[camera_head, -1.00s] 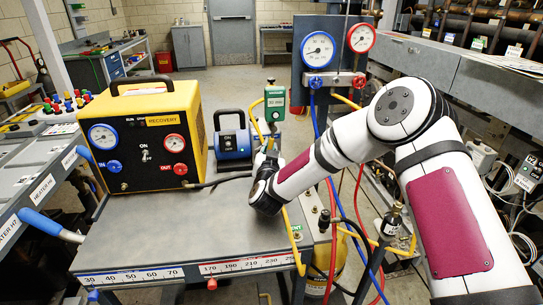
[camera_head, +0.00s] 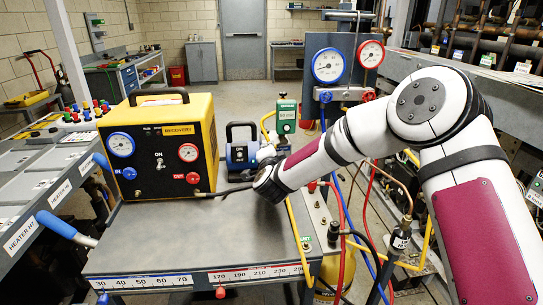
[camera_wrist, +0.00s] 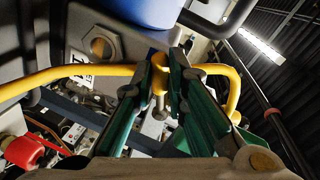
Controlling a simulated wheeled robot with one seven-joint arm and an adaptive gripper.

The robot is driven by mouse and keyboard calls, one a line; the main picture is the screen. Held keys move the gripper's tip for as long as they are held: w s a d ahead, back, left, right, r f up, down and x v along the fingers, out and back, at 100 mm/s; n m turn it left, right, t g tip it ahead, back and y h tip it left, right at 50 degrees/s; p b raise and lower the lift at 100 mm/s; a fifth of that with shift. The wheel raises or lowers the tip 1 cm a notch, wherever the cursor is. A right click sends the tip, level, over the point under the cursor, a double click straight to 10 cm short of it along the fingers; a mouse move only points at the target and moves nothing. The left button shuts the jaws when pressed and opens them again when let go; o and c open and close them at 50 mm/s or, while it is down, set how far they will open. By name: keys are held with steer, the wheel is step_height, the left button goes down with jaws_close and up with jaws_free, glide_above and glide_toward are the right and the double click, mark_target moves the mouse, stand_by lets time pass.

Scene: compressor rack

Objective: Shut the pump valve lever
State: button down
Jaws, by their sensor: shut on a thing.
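The blue pump (camera_head: 238,155) with a black handle stands on the grey bench, right of the yellow recovery unit. In the wrist view its blue body (camera_wrist: 150,10) is at the top. My gripper (camera_wrist: 172,70) has its green fingers closed around a small upright yellow piece (camera_wrist: 159,72), which looks like the valve lever. A yellow hose (camera_wrist: 60,74) runs to both sides behind the fingers. In the head view my wrist stands over the bench just right of the pump and hides the lever and most of my gripper.
The yellow recovery unit (camera_head: 160,148) stands left of the pump. A green device (camera_head: 286,116) is behind my wrist. Blue and red gauges (camera_head: 328,66) with hoses stand at the back right. The bench front (camera_head: 170,240) is clear.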

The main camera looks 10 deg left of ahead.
steer(key=shift+a+r+m+y+b, duration=0.1)
steer(key=shift+r+m+y+b, duration=0.15)
steer(key=shift+r+m, duration=0.5)
steer(key=shift+r+m+y+b, duration=0.25)
steer(key=shift+r+m, duration=0.1)
steer(key=shift+m, duration=0.7)
steer(key=c, duration=1.9)
jaws_free()
steer(key=shift+s, duration=0.1)
steer(key=v, duration=1.2)
steer(key=shift+r, duration=0.25)
steer(key=shift+r, duration=0.1)
